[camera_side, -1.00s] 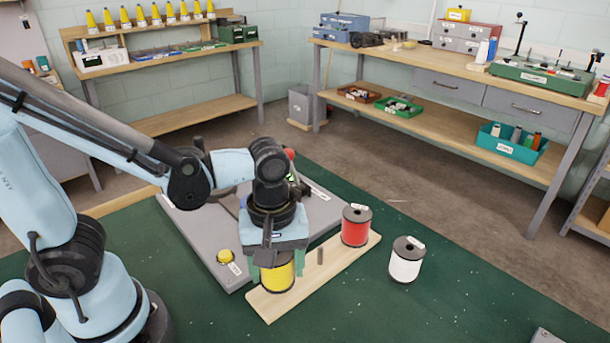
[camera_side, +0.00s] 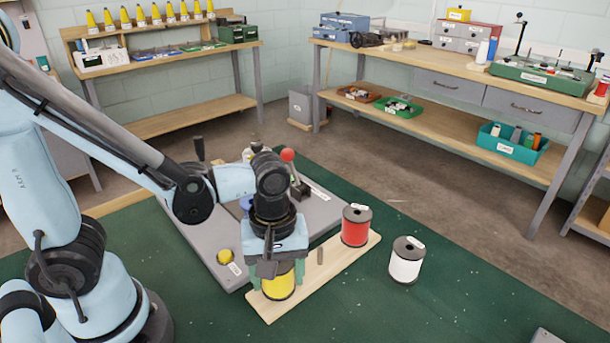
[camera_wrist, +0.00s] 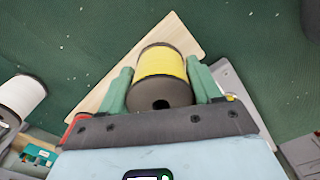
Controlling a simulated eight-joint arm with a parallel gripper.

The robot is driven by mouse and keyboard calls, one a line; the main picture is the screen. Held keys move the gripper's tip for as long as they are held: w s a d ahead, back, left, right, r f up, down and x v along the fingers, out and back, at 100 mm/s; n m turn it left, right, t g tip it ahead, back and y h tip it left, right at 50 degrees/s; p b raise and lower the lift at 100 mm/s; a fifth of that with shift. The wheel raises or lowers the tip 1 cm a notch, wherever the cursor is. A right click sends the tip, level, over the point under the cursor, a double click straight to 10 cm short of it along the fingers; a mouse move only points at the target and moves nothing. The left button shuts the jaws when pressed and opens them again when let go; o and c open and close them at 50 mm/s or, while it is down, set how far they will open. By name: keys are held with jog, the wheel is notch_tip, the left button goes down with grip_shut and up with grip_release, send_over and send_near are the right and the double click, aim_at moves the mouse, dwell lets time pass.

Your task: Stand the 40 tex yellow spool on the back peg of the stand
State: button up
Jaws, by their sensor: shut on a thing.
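The yellow spool (camera_side: 279,282), with dark flanges, is upright at the near left end of the pale wooden stand (camera_side: 322,283). My gripper (camera_side: 278,273) is shut on it from above, with green fingers on both sides. In the wrist view the yellow spool (camera_wrist: 163,66) sits between the fingers (camera_wrist: 161,88), over the stand (camera_wrist: 112,88). The spool hides any peg under it, and I cannot tell whether its base touches the board. A bare middle peg (camera_side: 320,256) stands upright beside it. The red spool (camera_side: 356,226) stands at the stand's far end.
A white spool (camera_side: 406,260) stands on the green mat (camera_side: 440,300), right of the stand. A grey panel (camera_side: 205,245) with a yellow button (camera_side: 225,256) and a red-knobbed lever (camera_side: 290,165) lies behind and left.

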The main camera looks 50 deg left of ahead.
jog(key=shift+f, duration=0.55)
jog(key=o, duration=1.2)
jog(key=shift+c, duration=0.2)
jog(key=shift+r, duration=0.1)
notch_tip(320, 180, up, 12)
jog(key=w+a+f+m+t, duration=0.1)
jog(key=w+a+m+t, duration=0.3)
jog(key=a+m+t, duration=0.3)
jog(key=a+m, duration=0.1)
jog(key=m, duration=0.3)
jog(key=shift+a+m, duration=0.3)
jog(key=shift+a, duration=0.1)
